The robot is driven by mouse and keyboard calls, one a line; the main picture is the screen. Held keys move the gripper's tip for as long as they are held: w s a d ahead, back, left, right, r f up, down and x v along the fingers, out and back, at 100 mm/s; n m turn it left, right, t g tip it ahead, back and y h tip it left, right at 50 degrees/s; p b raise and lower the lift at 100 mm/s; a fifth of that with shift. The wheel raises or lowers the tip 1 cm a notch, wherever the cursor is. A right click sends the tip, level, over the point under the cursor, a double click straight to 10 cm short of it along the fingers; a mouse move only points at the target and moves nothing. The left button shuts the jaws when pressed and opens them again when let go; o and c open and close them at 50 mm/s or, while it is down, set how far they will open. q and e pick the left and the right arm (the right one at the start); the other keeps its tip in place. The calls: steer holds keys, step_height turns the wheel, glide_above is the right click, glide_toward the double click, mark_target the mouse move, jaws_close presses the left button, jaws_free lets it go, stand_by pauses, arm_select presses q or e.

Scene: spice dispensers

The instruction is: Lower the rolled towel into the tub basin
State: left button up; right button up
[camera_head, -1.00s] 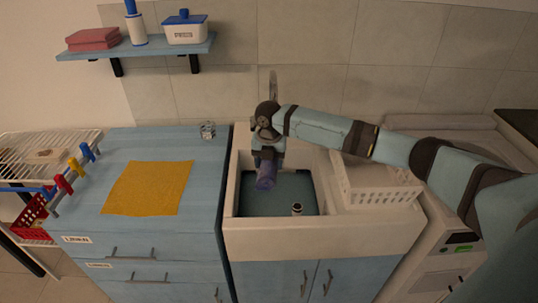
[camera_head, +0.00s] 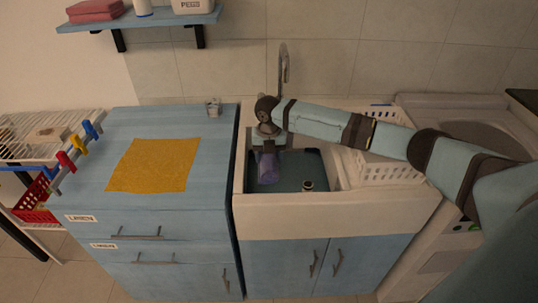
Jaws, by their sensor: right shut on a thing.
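The rolled towel (camera_head: 267,168) is purple-grey and hangs below my right gripper (camera_head: 265,148), which is shut on it. The towel is over the left part of the tub basin (camera_head: 335,222), a cream sink with a dark teal inside. From this angle I cannot tell whether the towel touches the basin floor. A small round dark-topped fitting (camera_head: 307,185) stands in the basin, to the right of the towel. My left gripper is not in view.
A tap (camera_head: 284,62) rises behind the basin. A white basket (camera_head: 385,170) stands at its right, under my right arm. A yellow cloth (camera_head: 155,165) and a small glass (camera_head: 212,107) lie on the blue counter (camera_head: 205,200) at left. A drying rack (camera_head: 45,150) stands further left.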

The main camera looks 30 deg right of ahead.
step_height(320, 180, down, 6)
steer(key=b, duration=0.5)
steer(key=shift+r, duration=0.1)
step_height(320, 180, down, 11)
steer(key=b, duration=0.3)
steer(key=shift+r, duration=0.2)
steer(key=shift+f, duration=0.25)
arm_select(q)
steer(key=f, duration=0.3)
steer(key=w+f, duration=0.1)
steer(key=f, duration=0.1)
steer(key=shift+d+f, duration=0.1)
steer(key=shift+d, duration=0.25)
arm_select(e)
steer(key=o, duration=1.1)
steer(key=shift+c, duration=0.2)
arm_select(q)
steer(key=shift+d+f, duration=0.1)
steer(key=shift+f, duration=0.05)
